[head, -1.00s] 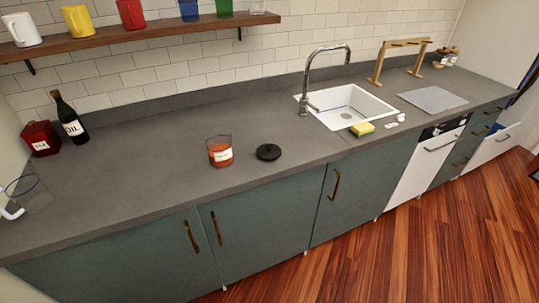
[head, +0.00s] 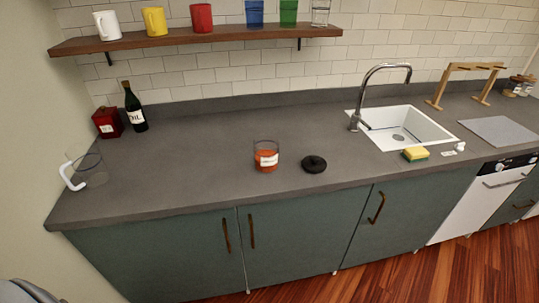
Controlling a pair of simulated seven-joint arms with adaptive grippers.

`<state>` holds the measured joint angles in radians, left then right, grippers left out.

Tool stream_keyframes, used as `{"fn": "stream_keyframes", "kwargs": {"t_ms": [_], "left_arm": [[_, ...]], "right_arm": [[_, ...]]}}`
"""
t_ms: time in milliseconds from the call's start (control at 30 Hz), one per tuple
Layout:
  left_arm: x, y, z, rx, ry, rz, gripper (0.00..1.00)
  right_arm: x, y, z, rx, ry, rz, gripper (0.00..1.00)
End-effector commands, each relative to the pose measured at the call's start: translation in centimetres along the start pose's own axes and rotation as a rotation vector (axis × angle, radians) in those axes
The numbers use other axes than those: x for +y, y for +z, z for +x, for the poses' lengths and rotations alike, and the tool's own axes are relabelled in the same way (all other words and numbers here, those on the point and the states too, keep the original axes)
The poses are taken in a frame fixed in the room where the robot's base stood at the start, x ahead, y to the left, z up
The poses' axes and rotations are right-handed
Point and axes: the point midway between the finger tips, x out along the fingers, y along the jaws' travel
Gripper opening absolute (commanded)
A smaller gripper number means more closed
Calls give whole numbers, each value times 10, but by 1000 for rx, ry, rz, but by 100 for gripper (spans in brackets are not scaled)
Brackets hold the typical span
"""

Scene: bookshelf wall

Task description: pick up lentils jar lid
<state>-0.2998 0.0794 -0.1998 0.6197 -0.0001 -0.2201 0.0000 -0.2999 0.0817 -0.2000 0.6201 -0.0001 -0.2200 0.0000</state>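The black round lid (head: 314,164), with a small knob on top, lies on the grey counter. Just left of it stands an open glass jar (head: 266,157) with orange-red contents and a white label that is too small to read. The lid and jar are apart. Neither of my grippers shows in the head view. A grey rounded shape at the bottom left corner is cut off by the frame.
The counter (head: 210,165) is clear around the jar and lid. A glass pitcher (head: 88,163), oil bottle (head: 134,108) and red tin (head: 107,122) stand at left. A sink (head: 405,130) and sponge (head: 415,154) are at right. A shelf (head: 200,38) with mugs and glasses hangs above.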

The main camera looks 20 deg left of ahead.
Motion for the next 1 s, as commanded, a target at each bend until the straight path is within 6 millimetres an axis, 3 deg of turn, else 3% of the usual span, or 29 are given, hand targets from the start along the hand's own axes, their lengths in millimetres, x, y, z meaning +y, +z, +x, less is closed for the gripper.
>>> {"fn": "stream_keyframes", "kwargs": {"t_ms": [467,500,1000], "left_arm": [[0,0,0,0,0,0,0],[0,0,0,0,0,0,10],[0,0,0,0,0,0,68]], "right_arm": [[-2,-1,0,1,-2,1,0],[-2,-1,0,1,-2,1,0],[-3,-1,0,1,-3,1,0]]}}
